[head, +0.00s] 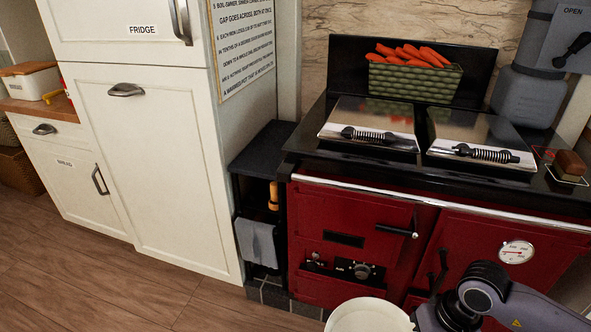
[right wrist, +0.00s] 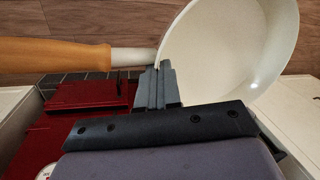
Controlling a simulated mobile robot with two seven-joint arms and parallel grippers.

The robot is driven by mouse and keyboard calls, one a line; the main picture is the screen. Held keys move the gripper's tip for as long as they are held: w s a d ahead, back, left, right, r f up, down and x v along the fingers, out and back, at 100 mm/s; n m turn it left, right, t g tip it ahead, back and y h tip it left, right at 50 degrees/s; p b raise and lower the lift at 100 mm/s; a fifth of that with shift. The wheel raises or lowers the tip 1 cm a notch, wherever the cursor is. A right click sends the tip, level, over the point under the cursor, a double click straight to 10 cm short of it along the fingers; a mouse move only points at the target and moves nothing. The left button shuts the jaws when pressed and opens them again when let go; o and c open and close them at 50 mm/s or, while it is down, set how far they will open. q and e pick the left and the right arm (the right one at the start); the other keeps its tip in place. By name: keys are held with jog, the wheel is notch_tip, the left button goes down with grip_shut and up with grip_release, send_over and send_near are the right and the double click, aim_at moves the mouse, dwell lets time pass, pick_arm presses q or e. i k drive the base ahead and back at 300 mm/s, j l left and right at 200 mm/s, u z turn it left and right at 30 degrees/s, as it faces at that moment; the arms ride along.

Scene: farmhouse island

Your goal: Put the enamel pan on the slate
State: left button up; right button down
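The enamel pan (head: 368,315) is cream-white and shows at the bottom edge of the head view, in front of the red range and partly cut off. In the right wrist view the pan (right wrist: 222,45) shows its pale inside and an orange-brown wooden handle pointing left. My right gripper (right wrist: 157,82) is shut on the pan's rim close to the handle's root. In the head view my right arm comes in from the lower right. The slate (head: 264,148) appears to be the dark slab left of the range; its top is bare. My left gripper is not in view.
The red range (head: 350,235) has two closed lids (head: 372,125) with coiled handles and a front rail. A green basket of carrots (head: 415,80) stands behind them. A grey cloth (head: 256,242) hangs below the slab. A tall cream fridge cabinet (head: 150,160) borders it on the left.

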aim_at(275, 144)
jog(key=i+j, duration=0.15)
jog(key=j, duration=0.25)
jog(key=i+j+z, duration=0.1)
jog(key=j, duration=0.3)
jog(key=i+j, duration=0.25)
jog(key=j, duration=0.15)
jog(key=i+j+z, duration=0.1)
jog(key=j, duration=0.3)
jog(key=i+j, duration=0.2)
jog(key=j, duration=0.2)
jog(key=i+j+z, duration=0.1)
jog(key=j, duration=0.3)
jog(key=i+j, duration=0.15)
jog(key=j, duration=0.3)
jog(key=i+z, duration=0.1)
jog(key=i, duration=0.9)
